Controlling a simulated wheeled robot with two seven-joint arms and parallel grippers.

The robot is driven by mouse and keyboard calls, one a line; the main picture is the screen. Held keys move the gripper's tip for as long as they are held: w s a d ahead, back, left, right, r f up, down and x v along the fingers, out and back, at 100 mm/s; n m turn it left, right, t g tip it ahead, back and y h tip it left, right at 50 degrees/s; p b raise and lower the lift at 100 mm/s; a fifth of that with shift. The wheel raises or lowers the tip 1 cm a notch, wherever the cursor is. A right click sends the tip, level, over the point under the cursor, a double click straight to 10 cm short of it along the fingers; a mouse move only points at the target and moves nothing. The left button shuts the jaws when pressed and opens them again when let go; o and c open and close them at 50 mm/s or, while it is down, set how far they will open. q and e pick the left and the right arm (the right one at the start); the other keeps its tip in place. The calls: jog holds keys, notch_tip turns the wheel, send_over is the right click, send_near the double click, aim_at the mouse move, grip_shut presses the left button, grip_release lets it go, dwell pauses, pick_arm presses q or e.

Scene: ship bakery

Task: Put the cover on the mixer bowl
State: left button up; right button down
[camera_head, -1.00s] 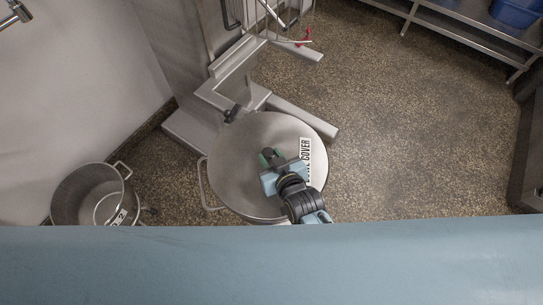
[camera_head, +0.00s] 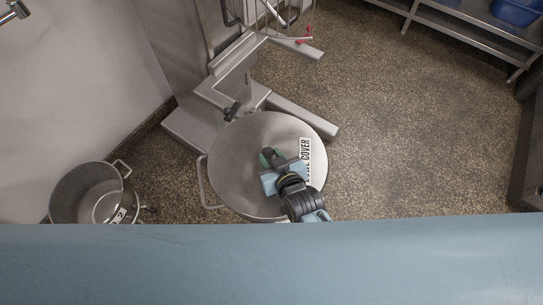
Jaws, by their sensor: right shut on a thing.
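The round steel cover (camera_head: 238,150), lettered "COVER" on its right side, lies flat over the mixer bowl, hiding nearly all of it. The bowl's side handle (camera_head: 205,190) shows at the left, below the cover's edge. My right gripper (camera_head: 270,160) is shut on the cover's green grip near the middle of the disc. I cannot tell whether the cover rests on the rim or is held just above it. My left gripper is not in view.
The mixer stand (camera_head: 190,128) with its steel legs stands just behind the bowl. A second steel bowl (camera_head: 72,188) with a numbered tag is on the floor at the left. A steel shelf (camera_head: 470,30) with blue tubs is at the back right. The speckled floor at the right is clear.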

jog(key=c, duration=1.1)
grip_release()
jog(key=shift+o, duration=0.8)
